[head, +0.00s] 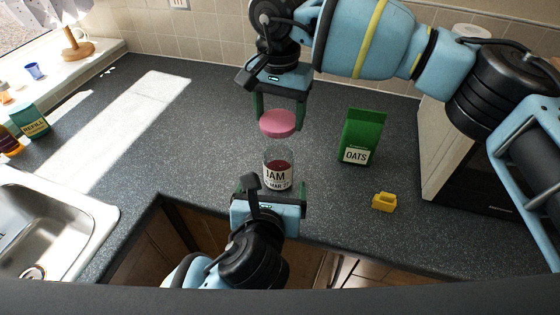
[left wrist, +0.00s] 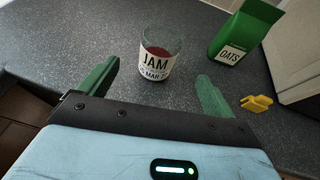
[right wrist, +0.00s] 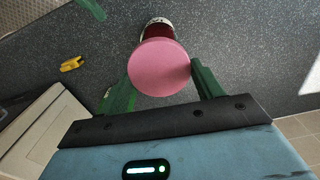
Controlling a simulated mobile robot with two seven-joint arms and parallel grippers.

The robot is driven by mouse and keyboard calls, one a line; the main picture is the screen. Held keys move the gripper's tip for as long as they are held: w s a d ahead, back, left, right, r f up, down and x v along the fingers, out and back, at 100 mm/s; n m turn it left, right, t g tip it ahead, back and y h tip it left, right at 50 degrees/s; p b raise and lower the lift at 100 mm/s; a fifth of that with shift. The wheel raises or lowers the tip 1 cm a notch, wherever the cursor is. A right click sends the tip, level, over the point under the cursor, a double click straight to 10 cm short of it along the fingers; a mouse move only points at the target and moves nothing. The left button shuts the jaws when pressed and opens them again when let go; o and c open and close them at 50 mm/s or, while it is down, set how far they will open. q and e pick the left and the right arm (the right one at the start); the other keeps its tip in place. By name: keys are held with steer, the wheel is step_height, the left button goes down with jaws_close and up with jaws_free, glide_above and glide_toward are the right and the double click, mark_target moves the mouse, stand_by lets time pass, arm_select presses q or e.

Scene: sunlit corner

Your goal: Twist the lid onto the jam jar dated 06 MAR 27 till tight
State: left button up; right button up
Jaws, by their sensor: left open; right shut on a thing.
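The jam jar (head: 278,169) is clear glass with dark red jam and a white label reading JAM and a date line. It stands upright and open on the dark counter; it also shows in the left wrist view (left wrist: 157,60), where the date is only partly readable. My right gripper (head: 280,112) is shut on the pink lid (head: 278,123) and holds it above the jar, apart from it. In the right wrist view the lid (right wrist: 159,67) covers much of the jar (right wrist: 158,28). My left gripper (head: 270,188) is open at the jar's near side, its fingers (left wrist: 156,88) short of the glass.
A green OATS packet (head: 361,137) stands right of the jar, with a small yellow object (head: 384,202) nearer the front edge. A sink (head: 45,215) is at left, with a REFILL container (head: 31,122) behind it. The counter left of the jar is clear.

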mark_target(280, 156)
arm_select(q)
steer(key=shift+s, duration=0.1)
arm_select(e)
steer(key=shift+s, duration=0.15)
arm_select(q)
steer(key=x, duration=1.2)
steer(key=shift+c, duration=0.2)
steer(key=c, duration=1.4)
arm_select(e)
steer(key=shift+f, duration=2.5)
steer(key=shift+f, duration=0.9)
steer(key=shift+f, duration=0.55)
